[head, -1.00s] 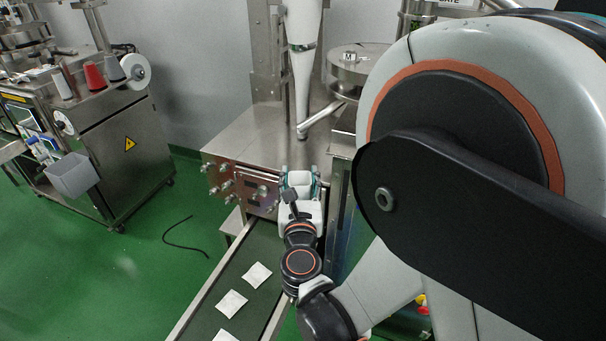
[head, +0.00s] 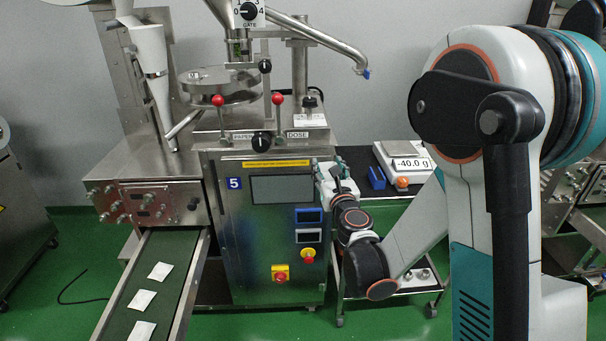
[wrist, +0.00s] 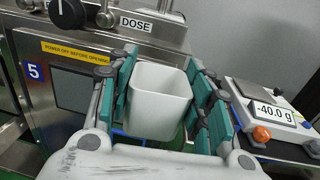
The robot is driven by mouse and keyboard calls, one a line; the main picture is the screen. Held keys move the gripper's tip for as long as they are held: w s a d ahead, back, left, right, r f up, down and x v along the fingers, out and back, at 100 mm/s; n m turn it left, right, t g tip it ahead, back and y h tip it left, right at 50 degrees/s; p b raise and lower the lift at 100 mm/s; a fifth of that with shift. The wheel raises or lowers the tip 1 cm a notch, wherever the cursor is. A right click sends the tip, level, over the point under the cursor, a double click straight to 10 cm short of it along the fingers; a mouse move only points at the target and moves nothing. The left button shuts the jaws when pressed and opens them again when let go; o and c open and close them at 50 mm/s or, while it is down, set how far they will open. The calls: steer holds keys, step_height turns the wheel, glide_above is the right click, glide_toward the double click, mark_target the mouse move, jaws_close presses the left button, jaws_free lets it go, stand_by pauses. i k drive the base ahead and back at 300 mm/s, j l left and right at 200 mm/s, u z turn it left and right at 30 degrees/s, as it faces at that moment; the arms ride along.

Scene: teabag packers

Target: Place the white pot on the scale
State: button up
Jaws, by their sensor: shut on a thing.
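The white pot (wrist: 158,102) is a square, open-topped container. In the wrist view it sits upright between the green pads of my gripper (wrist: 165,75), which is shut on its sides. It looks empty. In the head view my gripper (head: 326,178) is in front of the machine's right edge, left of the scale; I cannot make out the pot clearly there. The scale (head: 400,158) stands on a side table at the right, its plate bare and its display reading -40.0 g. It also shows at the right of the wrist view (wrist: 255,92).
The packing machine (head: 265,225) with its panel stands left of my gripper. A blue holder (head: 376,178) sits on the table (head: 358,160), just left of the scale. A conveyor (head: 125,295) carries several teabags at the lower left.

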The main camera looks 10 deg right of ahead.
mark_target(400, 146)
steer(key=z, duration=1.15)
steer(key=i+j, duration=0.4)
steer(key=i, duration=0.2)
steer(key=i+j+z, duration=0.15)
steer(key=i+j, duration=0.25)
steer(key=i, duration=0.2)
